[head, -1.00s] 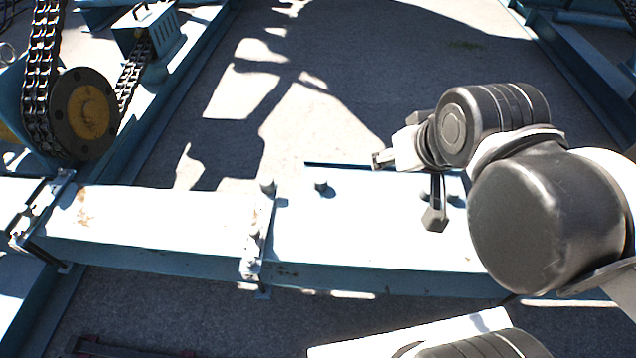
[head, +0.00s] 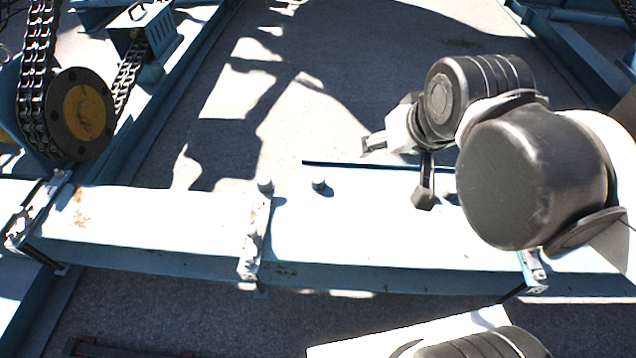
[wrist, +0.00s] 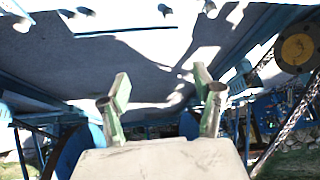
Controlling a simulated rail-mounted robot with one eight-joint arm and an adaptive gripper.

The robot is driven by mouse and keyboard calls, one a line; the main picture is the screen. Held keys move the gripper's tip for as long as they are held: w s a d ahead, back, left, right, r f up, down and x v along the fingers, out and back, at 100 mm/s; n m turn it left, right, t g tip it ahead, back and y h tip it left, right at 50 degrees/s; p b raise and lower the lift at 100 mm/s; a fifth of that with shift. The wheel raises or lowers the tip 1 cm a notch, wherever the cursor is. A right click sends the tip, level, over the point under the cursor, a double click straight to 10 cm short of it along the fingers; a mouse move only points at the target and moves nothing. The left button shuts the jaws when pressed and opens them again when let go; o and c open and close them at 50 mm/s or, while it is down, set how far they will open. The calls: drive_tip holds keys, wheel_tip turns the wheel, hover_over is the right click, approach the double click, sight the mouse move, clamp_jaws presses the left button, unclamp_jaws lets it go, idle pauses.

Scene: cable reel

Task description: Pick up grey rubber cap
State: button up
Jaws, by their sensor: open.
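Small grey knob-like caps stand on the pale blue beam; one (head: 319,185) is right of the bracket, another (head: 265,186) is at the bracket's top end. I cannot tell which is the grey rubber cap. My gripper (head: 398,172) is open and empty, above the beam and to the right of both caps, touching neither. A further grey knob (head: 450,198) is partly hidden behind my arm. In the wrist view my two fingers (wrist: 160,82) are spread apart with nothing between them. Small grey knobs (wrist: 165,10) show at that view's top edge, beyond the fingers.
The pale beam (head: 150,215) runs across the head view, with a raised bolted bracket (head: 253,235). A chain (head: 38,70) and a round flange with an ochre centre (head: 84,112) stand at the left. Grey ground (head: 330,60) behind the beam is open.

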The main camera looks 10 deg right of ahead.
drive_tip(key=w+f+m+g+b, duration=0.2)
drive_tip(key=w+f+m+b, duration=0.15)
drive_tip(key=w, duration=1.05)
drive_tip(key=m+g+b, duration=0.5)
drive_tip(key=m+b, duration=0.4)
drive_tip(key=m, duration=0.3)
hover_over(318, 178)
wheel_tip(318, 178, down, 42)
drive_tip(key=f, duration=0.2)
drive_tip(key=f+b, duration=0.1)
drive_tip(key=f, duration=0.2)
drive_tip(key=f+b, duration=0.1)
drive_tip(key=f, duration=0.2)
drive_tip(key=shift+s+d+f, duration=0.1)
drive_tip(key=shift+s+d, duration=0.2)
drive_tip(key=shift+s, duration=0.05)
drive_tip(key=shift+w+a+f+b, duration=0.1)
drive_tip(key=shift+f+b, duration=0.35)
drive_tip(key=shift+f, duration=0.45)
drive_tip(key=shift+w+a+f+b, duration=0.15)
drive_tip(key=shift+f+b, duration=0.35)
drive_tip(key=shift+f, duration=0.35)
drive_tip(key=shift+w+a+f+b, duration=0.1)
drive_tip(key=shift+f+b, duration=0.35)
drive_tip(key=shift+f, duration=0.45)
drive_tip(key=shift+r, duration=0.1)
drive_tip(key=c, duration=1.2)
